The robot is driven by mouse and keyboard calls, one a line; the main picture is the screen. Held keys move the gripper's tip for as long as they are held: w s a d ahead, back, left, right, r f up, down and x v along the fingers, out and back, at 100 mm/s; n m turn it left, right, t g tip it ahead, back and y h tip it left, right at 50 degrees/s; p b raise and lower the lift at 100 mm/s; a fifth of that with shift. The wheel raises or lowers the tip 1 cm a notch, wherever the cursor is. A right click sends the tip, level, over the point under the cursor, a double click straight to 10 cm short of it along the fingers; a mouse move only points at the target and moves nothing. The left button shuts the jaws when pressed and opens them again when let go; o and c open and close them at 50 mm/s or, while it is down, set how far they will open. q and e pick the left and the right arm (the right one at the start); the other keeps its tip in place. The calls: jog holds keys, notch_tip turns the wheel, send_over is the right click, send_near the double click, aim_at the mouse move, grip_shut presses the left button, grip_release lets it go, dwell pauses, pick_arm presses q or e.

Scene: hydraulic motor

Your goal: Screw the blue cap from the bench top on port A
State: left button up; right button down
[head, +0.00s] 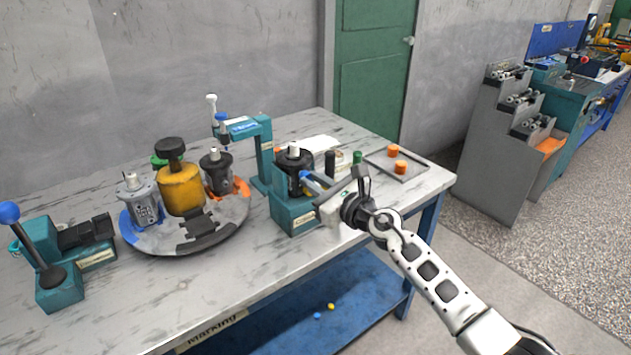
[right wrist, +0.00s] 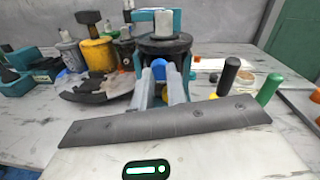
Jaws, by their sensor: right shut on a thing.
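My right gripper (head: 314,183) reaches in from the right, with its fingers at the near side of a black motor (head: 294,163) on a teal stand (head: 291,217). In the right wrist view the right gripper (right wrist: 160,72) is shut on the blue cap (right wrist: 159,67). The cap is in front of the motor (right wrist: 165,45), at the side of its body. The fingers hide part of the cap and the port behind it. I cannot tell whether the cap touches the port, and no port letter is readable. My left gripper is not in view.
Right of the stand are a black upright cylinder (head: 330,164), a green one (head: 357,157) and a tray (head: 412,174) with orange caps (head: 400,166). A round turntable (head: 160,242) with several motors stands left. A teal press (head: 262,150) is behind. The front right bench corner is clear.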

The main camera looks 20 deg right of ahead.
jog(key=m+p, duration=0.1)
jog(key=m, duration=0.1)
jog(key=shift+r+m, duration=0.1)
jog(key=shift+m, duration=1)
jog(key=c, duration=1.5)
grip_release()
jog(key=n+b, duration=0.2)
jog(key=n, duration=0.8)
